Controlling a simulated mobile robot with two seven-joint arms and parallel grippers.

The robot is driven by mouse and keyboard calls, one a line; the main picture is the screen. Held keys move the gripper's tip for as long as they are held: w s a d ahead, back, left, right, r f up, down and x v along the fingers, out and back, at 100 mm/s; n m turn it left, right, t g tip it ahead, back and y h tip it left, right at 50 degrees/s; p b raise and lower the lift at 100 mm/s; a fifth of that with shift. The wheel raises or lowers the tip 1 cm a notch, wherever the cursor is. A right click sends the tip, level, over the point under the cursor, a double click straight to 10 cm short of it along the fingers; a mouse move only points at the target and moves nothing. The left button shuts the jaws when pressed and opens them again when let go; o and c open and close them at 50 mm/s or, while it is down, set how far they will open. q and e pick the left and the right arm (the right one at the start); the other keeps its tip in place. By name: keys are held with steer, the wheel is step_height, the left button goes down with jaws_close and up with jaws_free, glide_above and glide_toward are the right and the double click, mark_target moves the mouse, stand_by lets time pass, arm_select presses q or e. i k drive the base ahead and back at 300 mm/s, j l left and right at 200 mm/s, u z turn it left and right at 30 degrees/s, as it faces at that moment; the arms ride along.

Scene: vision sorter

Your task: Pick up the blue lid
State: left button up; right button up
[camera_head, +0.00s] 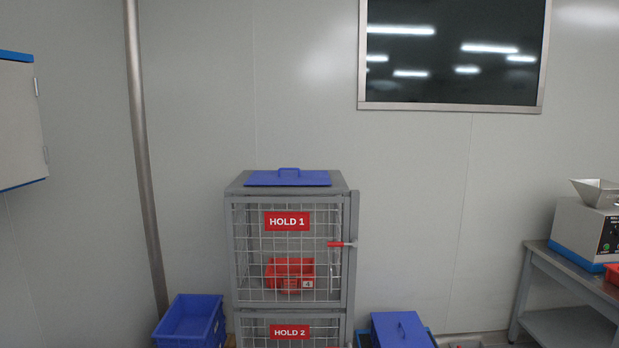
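A flat blue lid (258,179) with a raised blue handle in its middle lies on top of the grey wire-mesh cage (346,215) marked HOLD 1. A second blue lid (388,325), also with a handle, shows at the bottom of the view, right of the cage, and looks tilted on or against a blue bin that is partly cut off. Neither of my grippers shows in the head view.
HOLD 1's mesh door with a red-tipped latch (341,244) looks closed, and a red bin (291,268) sits inside. An open blue bin (187,321) stands left. A metal table (573,268) with a machine (585,233) stands right. A pipe (143,140) runs up the wall.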

mark_target(310, 177)
steer(key=i+z, duration=0.15)
steer(key=i, duration=0.3)
steer(key=i+j+z, duration=0.2)
steer(key=i, duration=0.2)
steer(key=i+j+z, duration=0.15)
steer(key=i, duration=0.25)
